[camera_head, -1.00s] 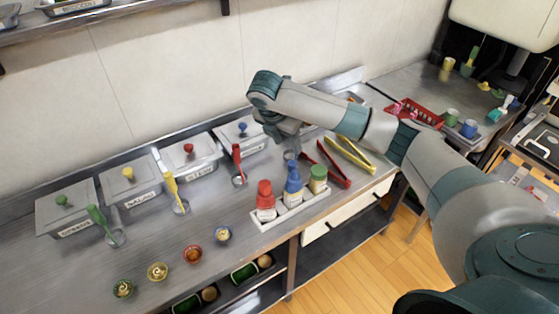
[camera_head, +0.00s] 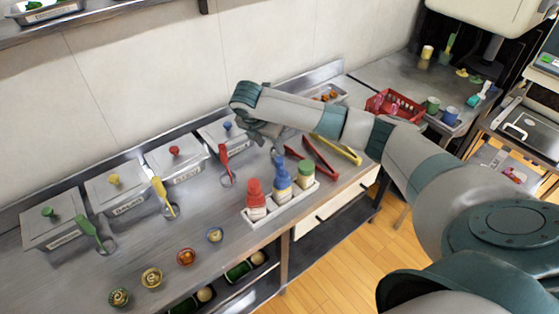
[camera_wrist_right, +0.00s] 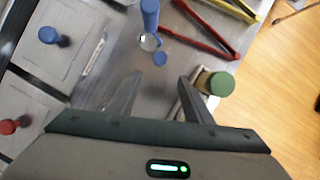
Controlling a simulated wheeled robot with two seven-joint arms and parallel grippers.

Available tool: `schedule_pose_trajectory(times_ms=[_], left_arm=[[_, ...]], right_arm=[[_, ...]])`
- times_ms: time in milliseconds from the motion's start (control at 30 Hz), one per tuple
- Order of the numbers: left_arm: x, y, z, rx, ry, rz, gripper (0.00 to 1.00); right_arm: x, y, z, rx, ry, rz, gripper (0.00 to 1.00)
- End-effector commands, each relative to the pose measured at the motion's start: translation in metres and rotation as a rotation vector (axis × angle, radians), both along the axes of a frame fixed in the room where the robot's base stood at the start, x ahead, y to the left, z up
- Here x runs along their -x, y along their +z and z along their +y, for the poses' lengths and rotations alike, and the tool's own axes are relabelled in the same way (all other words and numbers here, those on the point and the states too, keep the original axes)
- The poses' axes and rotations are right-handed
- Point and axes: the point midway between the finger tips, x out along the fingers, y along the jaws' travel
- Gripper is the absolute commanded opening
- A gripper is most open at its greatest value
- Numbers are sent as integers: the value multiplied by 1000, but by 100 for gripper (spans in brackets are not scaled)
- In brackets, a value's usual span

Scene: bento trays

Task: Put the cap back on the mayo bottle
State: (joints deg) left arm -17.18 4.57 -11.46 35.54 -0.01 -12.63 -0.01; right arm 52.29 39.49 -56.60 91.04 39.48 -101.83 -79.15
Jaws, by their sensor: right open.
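A white rack (camera_head: 311,191) on the counter holds three bottles: one with a red top (camera_head: 255,197), one with a blue top (camera_head: 282,178) and one with a green top (camera_head: 305,172). I cannot read which is mayo. In the head view the right gripper (camera_head: 268,135) is above the counter behind the rack. My left gripper is out of view.
Lidded metal containers (camera_head: 115,188) line the wall, with coloured utensils in front. Red tongs (camera_head: 318,156) and yellow tongs (camera_head: 337,149) lie right of the gripper. Small bowls (camera_head: 186,257) stand at the front edge. A red basket (camera_head: 395,107) is farther right.

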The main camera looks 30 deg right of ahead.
Motion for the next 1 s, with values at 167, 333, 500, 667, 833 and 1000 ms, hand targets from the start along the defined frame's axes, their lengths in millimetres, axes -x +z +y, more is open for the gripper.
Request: schedule_pose_trajectory(times_ms=[167,333,500,667,833,1000], left_arm=[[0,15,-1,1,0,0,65],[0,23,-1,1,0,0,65],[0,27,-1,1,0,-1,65],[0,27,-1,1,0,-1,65],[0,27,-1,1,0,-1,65],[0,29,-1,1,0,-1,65]], right_arm=[[-4,-29,-11,1,-2,4,46],[-10,-55,-21,1,0,3,46],[-13,-71,-26,0,0,2,46],[-14,-75,-27,-1,1,1,46],[-14,-74,-27,0,1,0,46],[-14,-76,-28,0,1,2,46]])
